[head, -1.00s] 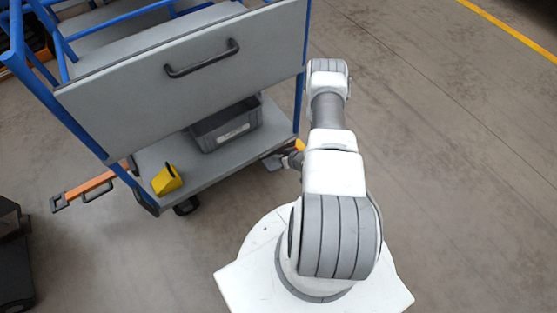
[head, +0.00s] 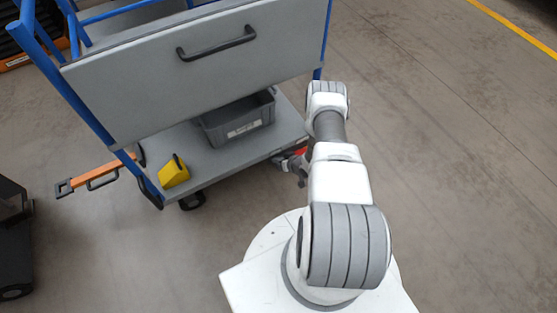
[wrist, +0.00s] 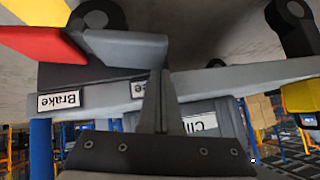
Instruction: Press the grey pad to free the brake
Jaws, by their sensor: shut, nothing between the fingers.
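In the wrist view, which shows the cart upside down, the grey pad (wrist: 125,48) sits beside a red pad (wrist: 45,42). A "Brake" label (wrist: 62,101) is on the side of the red pad; another label (wrist: 137,90), partly hidden by my finger, is on the side of the grey pad. My gripper (wrist: 160,74) is shut and empty, its tips at the grey pad's edge in the picture; I cannot tell whether they touch. In the head view the red pad (head: 301,151) shows at the cart's near right corner; the grey pad is not clear there.
The blue-framed cart has a grey panel (head: 205,70) with a dark handle (head: 215,44). Its lower deck holds a grey bin (head: 238,119) and a yellow block (head: 173,172). An orange bar (head: 95,177) sticks out left. Floor to the right is open.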

